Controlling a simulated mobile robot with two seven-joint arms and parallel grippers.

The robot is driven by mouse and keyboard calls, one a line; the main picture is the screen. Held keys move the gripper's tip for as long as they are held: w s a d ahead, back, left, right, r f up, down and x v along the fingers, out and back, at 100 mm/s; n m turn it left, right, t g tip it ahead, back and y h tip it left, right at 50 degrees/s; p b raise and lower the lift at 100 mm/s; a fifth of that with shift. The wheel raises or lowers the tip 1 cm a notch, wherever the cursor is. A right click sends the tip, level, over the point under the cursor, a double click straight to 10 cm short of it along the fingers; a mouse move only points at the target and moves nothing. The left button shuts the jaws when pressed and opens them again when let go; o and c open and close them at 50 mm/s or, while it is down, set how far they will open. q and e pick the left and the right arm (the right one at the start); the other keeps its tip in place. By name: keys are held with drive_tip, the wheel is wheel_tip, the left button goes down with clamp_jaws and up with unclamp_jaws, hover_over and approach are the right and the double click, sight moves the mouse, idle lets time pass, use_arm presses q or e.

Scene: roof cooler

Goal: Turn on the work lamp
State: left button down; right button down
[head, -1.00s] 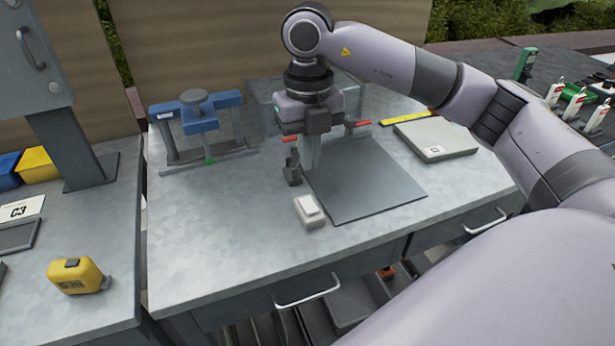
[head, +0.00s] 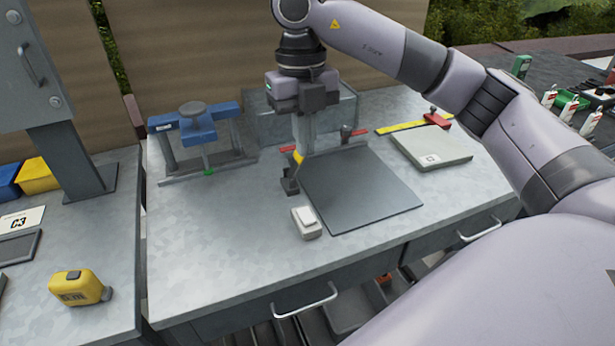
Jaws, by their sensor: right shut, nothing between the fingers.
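A small white box with a raised pale top (head: 307,223) lies on the grey metal bench, at the front left corner of a dark grey mat. It looks like a switch box, but I cannot tell its on or off state. No lit lamp is plain in this view. My right gripper (head: 302,152) points down, shut and empty, above and behind the white box and apart from it. The fingers partly hide what stands behind them. My left gripper is not in view.
The dark mat (head: 362,195) lies flat, with a small dark block (head: 290,184) at its left edge. A blue clamp-like tool (head: 195,128) stands at back left. A pale flat case (head: 432,150) lies right. A yellow tape measure (head: 80,288) sits left. Bare bench lies left of the box.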

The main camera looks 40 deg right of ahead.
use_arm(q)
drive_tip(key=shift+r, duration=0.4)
use_arm(e)
approach(309, 220)
drive_tip(key=f, duration=0.6)
drive_tip(key=shift+s+f, duration=0.25)
drive_tip(key=shift+f, duration=0.15)
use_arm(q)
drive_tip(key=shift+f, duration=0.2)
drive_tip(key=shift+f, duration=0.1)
use_arm(e)
drive_tip(key=shift+f, duration=0.1)
